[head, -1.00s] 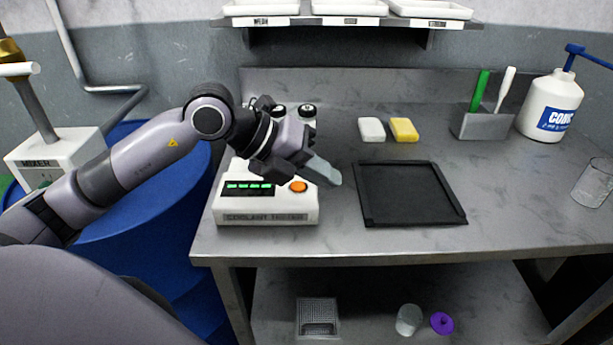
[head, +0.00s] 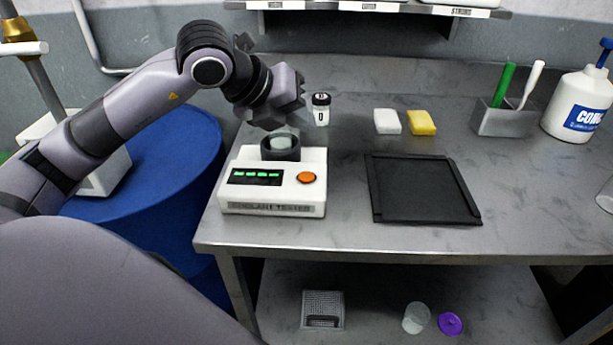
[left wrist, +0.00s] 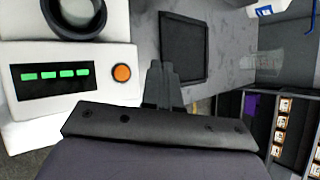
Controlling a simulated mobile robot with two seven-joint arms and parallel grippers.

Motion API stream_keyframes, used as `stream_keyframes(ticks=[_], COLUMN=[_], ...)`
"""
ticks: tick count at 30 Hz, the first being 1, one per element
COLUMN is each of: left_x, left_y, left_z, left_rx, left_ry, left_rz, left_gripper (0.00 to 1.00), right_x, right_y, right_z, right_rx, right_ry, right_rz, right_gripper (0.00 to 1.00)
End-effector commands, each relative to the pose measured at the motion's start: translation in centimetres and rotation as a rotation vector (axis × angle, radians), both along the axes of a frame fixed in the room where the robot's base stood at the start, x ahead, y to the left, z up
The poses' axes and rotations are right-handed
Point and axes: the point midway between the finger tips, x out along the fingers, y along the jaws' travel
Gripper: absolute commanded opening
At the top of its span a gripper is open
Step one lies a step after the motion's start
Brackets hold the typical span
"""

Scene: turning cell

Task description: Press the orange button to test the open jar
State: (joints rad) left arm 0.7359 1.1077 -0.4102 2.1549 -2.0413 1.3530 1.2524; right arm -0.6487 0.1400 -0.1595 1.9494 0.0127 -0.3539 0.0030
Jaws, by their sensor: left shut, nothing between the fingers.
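The white coolant tester (head: 272,209) stands at the left end of the bench. Its orange button (head: 306,177) is uncovered at the right of a display with several green bars (head: 256,177). The button also shows in the left wrist view (left wrist: 122,73). A pale open jar (head: 283,142) sits in the tester's dark round well (head: 281,154); the well is partly cut off in the left wrist view (left wrist: 76,28). My left gripper (head: 300,93) is shut and empty, above and behind the well, apart from the button. My right gripper is out of view.
A black-capped jar (head: 321,112) stands behind the tester. A black tray (head: 425,188) lies to its right, with white (head: 387,121) and yellow (head: 422,122) blocks behind. A blue drum (head: 150,175) stands left of the bench.

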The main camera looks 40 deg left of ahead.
Motion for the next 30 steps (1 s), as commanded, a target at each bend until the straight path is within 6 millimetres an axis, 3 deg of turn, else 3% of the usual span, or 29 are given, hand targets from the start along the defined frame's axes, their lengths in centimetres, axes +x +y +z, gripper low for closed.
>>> stream_keyframes(ticks=[15,21,30], left_x=[0.0,0.0,0.0], left_y=[0.0,0.0,0.0], left_z=[-7.1,-8.2,-8.1], left_rx=[0.0,0.0,0.0], left_ry=[0.001,0.001,0.001], left_rz=[0.0,-0.001,-0.001], left_gripper=[0.0,0.0,0.0], right_x=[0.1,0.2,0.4], right_y=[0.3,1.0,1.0], right_z=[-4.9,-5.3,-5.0], right_rx=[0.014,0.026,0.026], right_ry=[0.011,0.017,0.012], right_rz=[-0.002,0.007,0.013], right_gripper=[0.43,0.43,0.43])
